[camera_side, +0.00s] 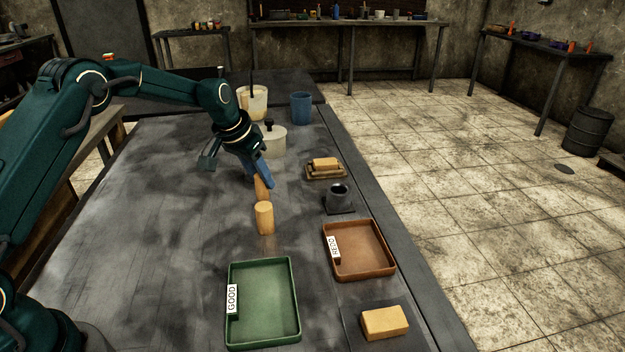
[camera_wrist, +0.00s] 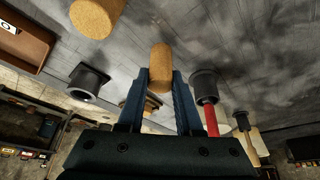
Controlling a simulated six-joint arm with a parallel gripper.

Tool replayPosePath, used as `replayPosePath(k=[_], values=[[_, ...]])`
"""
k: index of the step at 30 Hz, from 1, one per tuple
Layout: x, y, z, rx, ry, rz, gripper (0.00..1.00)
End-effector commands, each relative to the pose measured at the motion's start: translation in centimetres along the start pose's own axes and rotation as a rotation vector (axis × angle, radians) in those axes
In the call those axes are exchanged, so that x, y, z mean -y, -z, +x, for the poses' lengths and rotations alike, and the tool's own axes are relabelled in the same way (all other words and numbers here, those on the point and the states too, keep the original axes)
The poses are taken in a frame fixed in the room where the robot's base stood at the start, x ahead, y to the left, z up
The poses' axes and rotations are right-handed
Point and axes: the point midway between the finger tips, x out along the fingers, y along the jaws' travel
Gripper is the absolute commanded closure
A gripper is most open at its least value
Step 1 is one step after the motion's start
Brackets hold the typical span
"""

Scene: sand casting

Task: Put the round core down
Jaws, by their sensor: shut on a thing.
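My gripper (camera_side: 264,183) is shut on a tan round core (camera_side: 260,188), over the middle of the dark table. In the wrist view the held core (camera_wrist: 160,60) sits between the two blue fingertips (camera_wrist: 160,76), its rounded end showing beyond them. In the side view a finger partly covers it. I cannot tell whether its lower end touches the table. A second tan cylinder (camera_side: 264,218) stands upright on the table just in front of it; it also shows at the top left of the wrist view (camera_wrist: 95,18), apart from the held core.
A green GOOD tray (camera_side: 289,302) and a brown RE-DO tray (camera_side: 384,240) are empty. A tan block (camera_side: 384,322) lies front right. A dark cup (camera_side: 339,196) and a small stand with a tan block (camera_side: 325,163) are to the right. Behind are a lidded pot (camera_side: 273,143) and blue cup (camera_side: 301,108).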

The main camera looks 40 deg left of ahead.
Motion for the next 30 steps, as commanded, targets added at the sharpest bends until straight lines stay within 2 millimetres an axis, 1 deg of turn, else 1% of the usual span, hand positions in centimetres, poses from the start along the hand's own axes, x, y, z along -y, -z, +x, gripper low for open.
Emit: replayPosePath(k=[1,3,15,16,18,26,30], values=[[0.0,-0.33,0.65,0.003,-0.001,-0.001,1.0],[0.01,-0.48,1.06,0.001,-0.001,-0.001,1.0],[0.03,-0.65,1.49,0.001,-0.001,0.0,1.0],[0.03,-0.65,1.49,0.001,-0.001,0.0,0.58],[0.03,-0.64,1.46,0.0,0.0,0.0,0.36],[0.04,-0.62,1.44,0.0,0.0,0.0,0.36],[0.06,-0.4,0.91,-0.003,0.001,0.0,0.36]])
